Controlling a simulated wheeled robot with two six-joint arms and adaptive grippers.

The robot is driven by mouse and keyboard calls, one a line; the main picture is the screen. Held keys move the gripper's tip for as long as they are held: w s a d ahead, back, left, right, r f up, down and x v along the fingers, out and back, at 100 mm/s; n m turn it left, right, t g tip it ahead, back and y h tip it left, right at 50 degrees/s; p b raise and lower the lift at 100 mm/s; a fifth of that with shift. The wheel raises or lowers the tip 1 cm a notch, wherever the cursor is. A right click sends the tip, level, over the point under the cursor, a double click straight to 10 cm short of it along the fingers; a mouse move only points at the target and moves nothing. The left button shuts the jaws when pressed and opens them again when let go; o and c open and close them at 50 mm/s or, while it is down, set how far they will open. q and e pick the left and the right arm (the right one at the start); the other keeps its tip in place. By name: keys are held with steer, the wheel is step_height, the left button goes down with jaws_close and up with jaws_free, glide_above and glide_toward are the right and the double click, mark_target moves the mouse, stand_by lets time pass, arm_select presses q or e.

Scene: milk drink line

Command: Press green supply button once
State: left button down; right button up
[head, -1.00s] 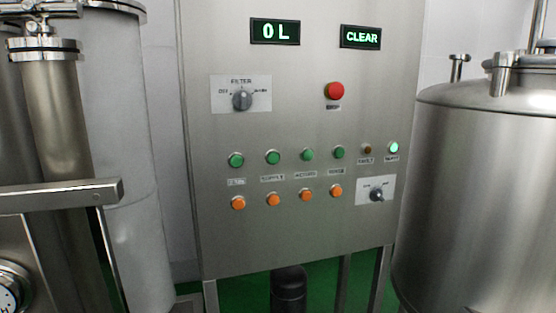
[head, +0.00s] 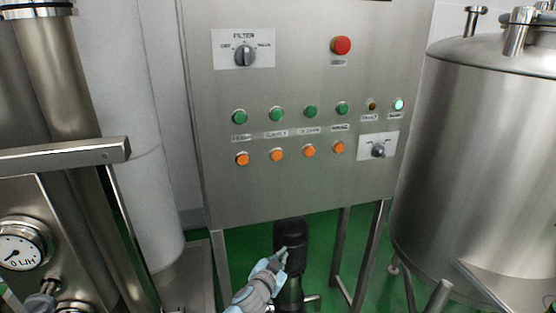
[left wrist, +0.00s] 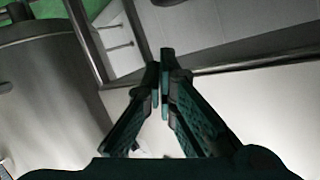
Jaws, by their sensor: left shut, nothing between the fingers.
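The green supply button (head: 276,114) is in the upper button row of the steel control panel (head: 300,190), second from the left, above a label that reads like "SUPPLY". An orange button (head: 277,155) sits below that label. My left gripper (head: 281,254) is low in the head view, below the panel's bottom edge and apart from the buttons. In the left wrist view its fingers (left wrist: 161,85) are together with nothing between them. My right gripper is not in view.
A filter knob (head: 244,56) and a red button (head: 341,45) are higher on the panel. A steel tank (head: 475,150) stands at the right. Pipes and a gauge (head: 20,252) are at the left.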

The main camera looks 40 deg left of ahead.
mark_target(279, 119)
arm_select(q)
step_height(279, 119, up, 40)
steer(key=d+n+t+y+p, duration=0.1)
steer(key=d+t+y+p, duration=0.1)
steer(key=t, duration=0.7)
steer(key=shift+s+d+y, duration=0.25)
steer(key=shift+d+y, duration=0.05)
steer(key=shift+y, duration=0.1)
steer(key=shift+w+a+b, duration=0.4)
steer(key=shift+w+a, duration=0.45)
steer(key=shift+a, duration=0.35)
steer(key=shift+w+a+b, duration=0.45)
steer(key=shift+w+a, duration=0.4)
steer(key=shift+a, duration=0.4)
steer(key=shift+w+a+b, duration=0.4)
steer(key=shift+w+a, duration=0.45)
steer(key=shift+a, duration=0.35)
steer(key=shift+w+a, duration=0.1)
steer(key=shift+a, duration=0.05)
